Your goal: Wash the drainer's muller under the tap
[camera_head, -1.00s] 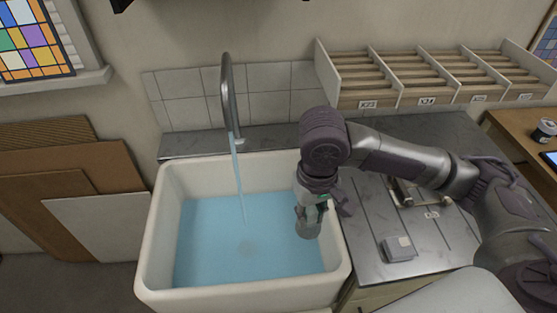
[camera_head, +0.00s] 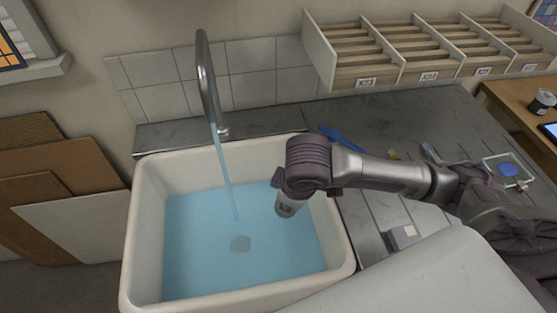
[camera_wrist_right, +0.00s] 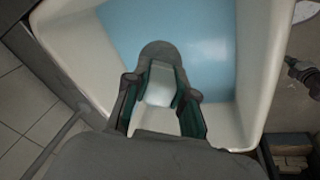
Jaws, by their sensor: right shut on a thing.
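The muller (camera_head: 287,208) is a grey, rounded piece that hangs below my right gripper (camera_head: 293,192) over the right side of the sink. My right gripper is shut on it; in the right wrist view the fingers (camera_wrist_right: 160,98) close around the muller (camera_wrist_right: 160,55), with the blue water behind. The tap (camera_head: 207,85) is a curved metal spout at the back of the sink, and its water stream (camera_head: 225,180) runs down. The muller is to the right of the stream, apart from it. My left gripper is not in view.
The white sink (camera_head: 145,225) holds blue water. The grooved metal drainer (camera_head: 365,215) to its right carries a blue tool (camera_head: 342,137), a small grey block (camera_head: 402,237) and a glass plate with blue paint (camera_head: 508,169). A slotted wooden rack (camera_head: 420,65) stands behind.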

